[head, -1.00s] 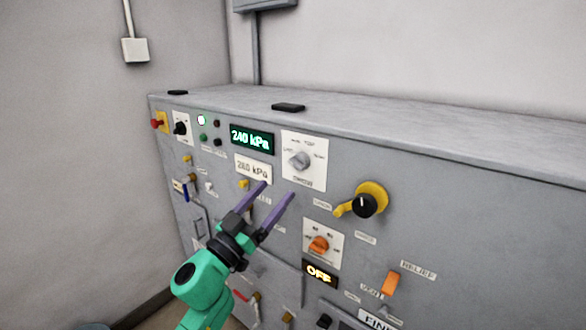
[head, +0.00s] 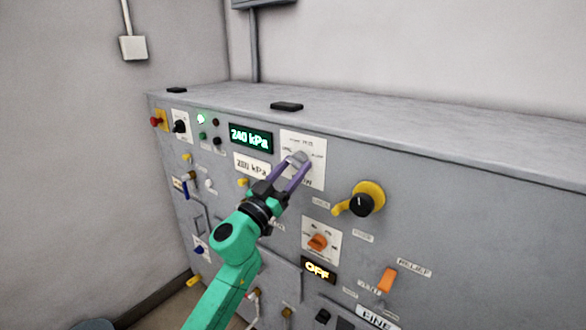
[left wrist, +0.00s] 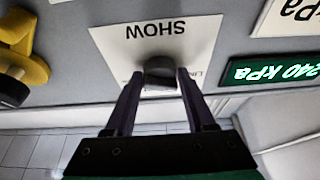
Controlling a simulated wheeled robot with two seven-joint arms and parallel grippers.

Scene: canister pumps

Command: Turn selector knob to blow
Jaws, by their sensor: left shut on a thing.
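A grey knob (head: 299,156) sits on a white label plate (head: 317,148) high on the cabinet front. My left gripper (head: 296,163) is shut on this knob, one purple finger on each side. In the left wrist view the knob (left wrist: 160,70) sits between the fingertips, and the word SHOW reads upside down on its plate (left wrist: 118,42). An orange knob (head: 317,241) on another white plate is lower down, above a display (head: 318,270) reading OFF. The small labels around both knobs are too blurred to read, so I cannot tell which one has a blow mark. My right gripper is out of view.
A green 240 kPa display (head: 251,138) is left of the held knob. A black knob on a yellow mount (head: 367,199) and an orange lever (head: 387,279) are to the right. Two small black blocks lie on the cabinet top (head: 400,135).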

